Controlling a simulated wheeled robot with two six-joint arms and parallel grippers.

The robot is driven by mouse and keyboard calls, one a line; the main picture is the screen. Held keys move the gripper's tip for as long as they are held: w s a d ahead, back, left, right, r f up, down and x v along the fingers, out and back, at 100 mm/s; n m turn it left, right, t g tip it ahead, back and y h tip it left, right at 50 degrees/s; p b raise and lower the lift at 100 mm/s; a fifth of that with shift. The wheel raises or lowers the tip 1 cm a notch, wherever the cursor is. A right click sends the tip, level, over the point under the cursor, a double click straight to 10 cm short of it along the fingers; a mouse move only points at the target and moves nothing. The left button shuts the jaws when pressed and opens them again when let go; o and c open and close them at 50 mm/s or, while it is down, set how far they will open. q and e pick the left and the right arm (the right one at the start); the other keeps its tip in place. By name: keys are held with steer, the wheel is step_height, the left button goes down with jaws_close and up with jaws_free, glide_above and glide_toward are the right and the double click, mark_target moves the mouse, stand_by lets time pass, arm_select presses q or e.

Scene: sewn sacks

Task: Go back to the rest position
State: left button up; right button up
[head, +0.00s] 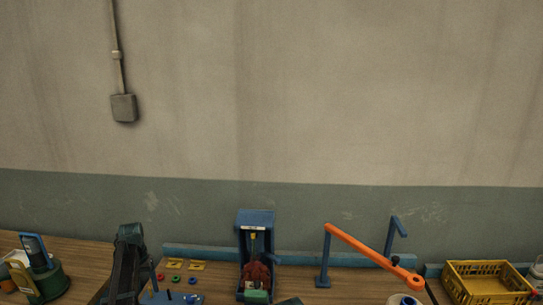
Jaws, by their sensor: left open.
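My left gripper (128,262) is a dark shape rising from the lower edge, left of the middle. It is open, with nothing visible held in it. It stands in front of the wooden bench (82,262), just left of a blue plate (172,298) with small coloured rings. Its lower part is cut off by the frame edge. My right gripper does not show.
A blue upright stand (255,220) holds a reddish-brown lump (257,273). Right of it, an orange bar (370,252) slopes across blue posts. A yellow crate (487,281) stands far right, a dark green device (48,278) far left.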

arm_select(q)
steer(key=s+d+f+m+b, duration=0.1)
steer(key=s+d+m, duration=0.1)
steer(key=s+d, duration=0.7)
steer(key=s+d+f+m+b, duration=0.2)
steer(key=s+d, duration=0.7)
steer(key=d, duration=0.6)
steer(key=s+d+f+m+y+b, duration=0.1)
steer(key=s+d, duration=0.9)
steer(key=d, duration=0.2)
steer(key=shift+d+f+m+b, duration=0.3)
steer(key=shift+m+b, duration=0.05)
steer(key=shift+m, duration=0.05)
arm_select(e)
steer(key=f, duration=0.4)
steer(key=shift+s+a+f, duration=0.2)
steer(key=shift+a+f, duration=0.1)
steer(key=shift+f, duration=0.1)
